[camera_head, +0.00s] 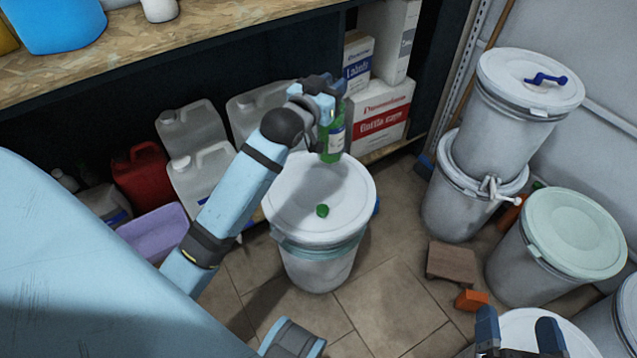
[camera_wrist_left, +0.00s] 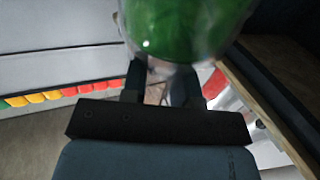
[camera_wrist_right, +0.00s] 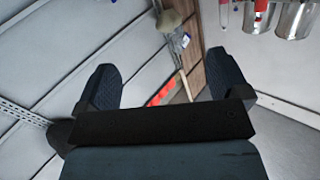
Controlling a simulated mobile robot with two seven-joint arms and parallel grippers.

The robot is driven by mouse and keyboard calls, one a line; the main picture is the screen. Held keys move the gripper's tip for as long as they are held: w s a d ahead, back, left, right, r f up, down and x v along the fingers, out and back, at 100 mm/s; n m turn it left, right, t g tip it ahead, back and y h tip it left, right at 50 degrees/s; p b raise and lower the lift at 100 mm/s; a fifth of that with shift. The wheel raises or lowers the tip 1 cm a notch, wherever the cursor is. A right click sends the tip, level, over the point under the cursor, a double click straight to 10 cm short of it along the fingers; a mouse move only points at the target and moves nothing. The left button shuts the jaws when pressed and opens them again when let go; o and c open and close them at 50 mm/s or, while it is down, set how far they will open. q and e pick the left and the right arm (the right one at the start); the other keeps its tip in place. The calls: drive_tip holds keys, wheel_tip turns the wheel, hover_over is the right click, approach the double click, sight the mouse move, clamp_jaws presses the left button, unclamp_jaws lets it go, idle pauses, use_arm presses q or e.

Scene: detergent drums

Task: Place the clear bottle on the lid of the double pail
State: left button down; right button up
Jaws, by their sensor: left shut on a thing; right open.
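My left gripper (camera_head: 322,98) is shut on the clear bottle (camera_head: 333,145), which holds green liquid and has a pale label. The bottle appears roughly upright, in front of the boxes and at the far edge of a single white pail in the picture. It fills the top of the left wrist view as a green round shape (camera_wrist_left: 185,25) between the fingers. The double pail (camera_head: 500,115), two stacked white pails, stands at the right. Its upper lid (camera_head: 510,72) carries a blue handle-like piece. My right gripper (camera_head: 518,332) is open and empty at the lower right.
A pale-green-lidded pail (camera_head: 575,232), wooden block (camera_head: 452,263) and orange block (camera_head: 470,300) are at right. Jugs (camera_head: 190,130) and boxes (camera_head: 378,112) fill the low shelf.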

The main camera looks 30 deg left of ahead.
use_arm(q)
drive_tip(key=shift+h, duration=0.3)
drive_tip(key=a+r, duration=0.2)
drive_tip(key=r, duration=0.1)
drive_tip(key=a+r, duration=0.1)
drive_tip(key=shift+s+r+p, duration=0.1)
drive_tip(key=shift+r+p, duration=0.2)
drive_tip(key=shift+r, duration=0.1)
wheel_tip(320, 180, down, 20)
drive_tip(key=b, duration=0.7)
drive_tip(key=shift+a+r+m, duration=0.15)
drive_tip(key=shift+a+m, duration=0.05)
drive_tip(key=shift+m, duration=0.1)
use_arm(e)
drive_tip(key=shift+a+f+n+y, duration=0.15)
drive_tip(key=shift+a+f+y, duration=0.05)
drive_tip(key=shift+a+y, duration=0.3)
drive_tip(key=shift+a+f+n+y, duration=0.15)
drive_tip(key=shift+a+y, duration=0.25)
drive_tip(key=shift+a, duration=0.05)
use_arm(q)
drive_tip(key=c, duration=0.9)
unclamp_jaws()
